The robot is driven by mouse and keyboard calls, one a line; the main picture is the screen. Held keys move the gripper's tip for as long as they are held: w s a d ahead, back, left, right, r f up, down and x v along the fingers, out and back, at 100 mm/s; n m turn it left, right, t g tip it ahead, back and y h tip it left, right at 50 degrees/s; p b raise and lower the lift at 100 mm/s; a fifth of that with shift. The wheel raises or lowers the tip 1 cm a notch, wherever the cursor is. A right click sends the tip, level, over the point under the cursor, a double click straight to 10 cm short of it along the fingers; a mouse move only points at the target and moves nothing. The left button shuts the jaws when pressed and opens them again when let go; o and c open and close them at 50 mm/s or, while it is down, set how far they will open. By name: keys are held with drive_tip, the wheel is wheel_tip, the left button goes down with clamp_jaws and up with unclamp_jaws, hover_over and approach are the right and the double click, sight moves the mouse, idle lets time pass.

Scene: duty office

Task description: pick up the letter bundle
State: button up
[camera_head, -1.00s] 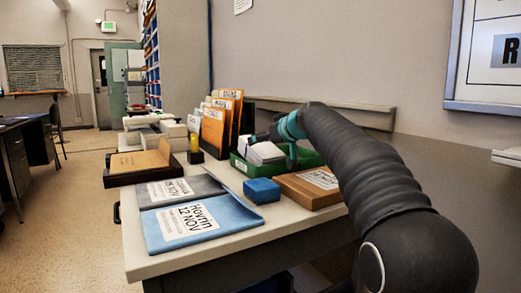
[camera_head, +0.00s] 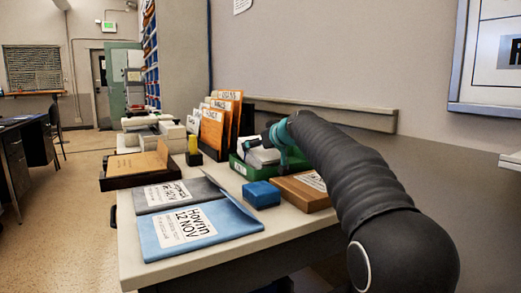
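The white letter bundle (camera_head: 262,156) appears at the green tray (camera_head: 241,168) on the desk, toward the wall. It looks like a pale stack of envelopes. My gripper (camera_head: 276,146) is over the tray, with its teal parts right at the bundle. The fingertips are small and partly hidden by my arm and the bundle. I cannot tell whether they are closed on it or whether the bundle is clear of the tray.
A blue box (camera_head: 261,194) and a brown box (camera_head: 303,193) stand in front of the tray. Blue (camera_head: 190,228) and grey (camera_head: 170,195) folders lie at the desk's front. Upright orange files (camera_head: 217,127) stand left of the tray.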

sight(252, 138)
drive_tip(key=shift+w+p, duration=0.1)
drive_tip(key=shift+p, duration=0.2)
wheel_tip(252, 138, up, 3)
drive_tip(key=shift+p, duration=0.65)
drive_tip(key=s+d+r, duration=0.3)
drive_tip(key=d+r, duration=0.4)
drive_tip(key=d, duration=0.4)
drive_tip(key=shift+s+r, duration=0.2)
drive_tip(key=shift+s, duration=0.1)
